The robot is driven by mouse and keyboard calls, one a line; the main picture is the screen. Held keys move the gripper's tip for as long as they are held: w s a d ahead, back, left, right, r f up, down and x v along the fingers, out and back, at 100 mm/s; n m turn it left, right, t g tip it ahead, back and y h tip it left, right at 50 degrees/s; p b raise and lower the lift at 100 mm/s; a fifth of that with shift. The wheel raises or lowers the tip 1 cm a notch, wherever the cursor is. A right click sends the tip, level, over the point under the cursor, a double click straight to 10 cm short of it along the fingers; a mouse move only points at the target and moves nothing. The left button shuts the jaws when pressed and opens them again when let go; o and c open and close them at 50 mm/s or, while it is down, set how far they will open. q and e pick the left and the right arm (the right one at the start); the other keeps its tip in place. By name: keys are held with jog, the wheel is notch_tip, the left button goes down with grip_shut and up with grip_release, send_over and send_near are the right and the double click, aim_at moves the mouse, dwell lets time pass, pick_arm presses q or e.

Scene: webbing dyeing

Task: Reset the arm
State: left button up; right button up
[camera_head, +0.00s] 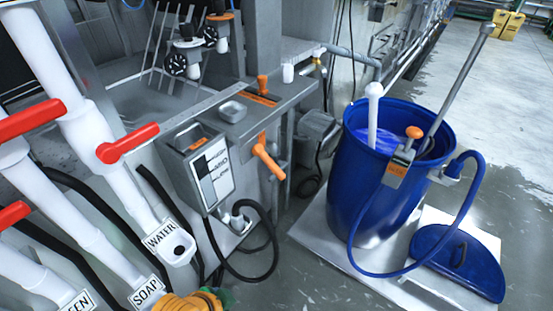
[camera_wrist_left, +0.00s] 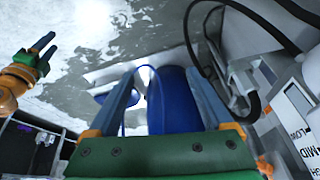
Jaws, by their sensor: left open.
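In the left wrist view my left gripper (camera_wrist_left: 165,80) is open, its two blue-grey fingers spread with nothing between them. In the head view only an orange and green part of it (camera_head: 200,301) shows at the bottom edge, below the water nozzle; its fingers are out of frame. My right gripper (camera_wrist_left: 46,44) shows at the left of the left wrist view, with blue fingers standing apart and empty. It is not in the head view.
A blue barrel (camera_head: 350,195) with rods in it stands on a pale platform (camera_head: 310,228), its blue lid (camera_head: 475,262) beside it. A control box (camera_head: 208,165) with a cable is left of it. White pipes with red handles (camera_head: 128,144) fill the left side. Open floor lies right.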

pick_arm(q)
jog(key=s+a+n+y, duration=0.3)
jog(key=s+a+n, duration=0.1)
jog(key=a+n, duration=0.4)
notch_tip(320, 180, down, 16)
jog(key=s+g, duration=0.1)
jog(key=s, duration=0.1)
jog(key=s+a+f+m+g, duration=0.1)
jog(key=s+f, duration=1)
jog(key=s, duration=0.1)
jog(key=shift+s+a, duration=0.15)
jog(key=shift+a, duration=0.15)
